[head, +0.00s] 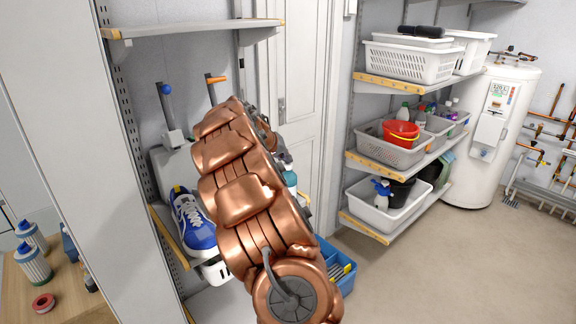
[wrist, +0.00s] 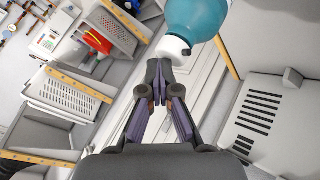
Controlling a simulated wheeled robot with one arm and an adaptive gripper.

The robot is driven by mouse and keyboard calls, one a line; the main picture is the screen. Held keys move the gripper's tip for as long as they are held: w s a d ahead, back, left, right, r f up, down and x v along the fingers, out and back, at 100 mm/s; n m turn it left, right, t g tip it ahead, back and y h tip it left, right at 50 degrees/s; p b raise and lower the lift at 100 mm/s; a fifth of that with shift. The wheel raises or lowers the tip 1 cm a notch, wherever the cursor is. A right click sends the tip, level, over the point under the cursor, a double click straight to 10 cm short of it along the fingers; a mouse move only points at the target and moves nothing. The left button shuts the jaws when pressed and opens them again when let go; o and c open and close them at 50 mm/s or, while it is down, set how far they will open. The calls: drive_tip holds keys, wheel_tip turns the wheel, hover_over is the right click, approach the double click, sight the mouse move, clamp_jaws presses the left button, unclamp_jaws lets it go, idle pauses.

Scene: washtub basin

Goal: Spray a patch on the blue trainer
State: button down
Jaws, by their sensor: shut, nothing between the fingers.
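The blue trainer (head: 195,225), with white laces and a white sole, sits on a shelf in the head view, left of my copper arm. A teal bottle (head: 290,180) shows partly from behind my arm. In the wrist view a teal bottle (wrist: 196,18) with a white cap-like part (wrist: 173,48) hangs at the top edge, cut off by the frame. My gripper (wrist: 165,85) is shut and empty, its fingertips just below that white part. I cannot tell whether they touch. My arm hides the gripper in the head view. No patch on the trainer can be made out.
A blue crate (head: 338,268) stands low behind my arm. Shelves at right hold white baskets (head: 410,62) and a red bowl (head: 401,131). Bottles (head: 33,265) and a red tape roll (head: 43,303) stand on the wooden top at left. The floor (head: 450,270) at right is clear.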

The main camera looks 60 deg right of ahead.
sight(286, 165)
drive_tip(key=shift+r, duration=0.35)
drive_tip(key=shift+r+p, duration=0.35)
drive_tip(key=shift+r, duration=2.7)
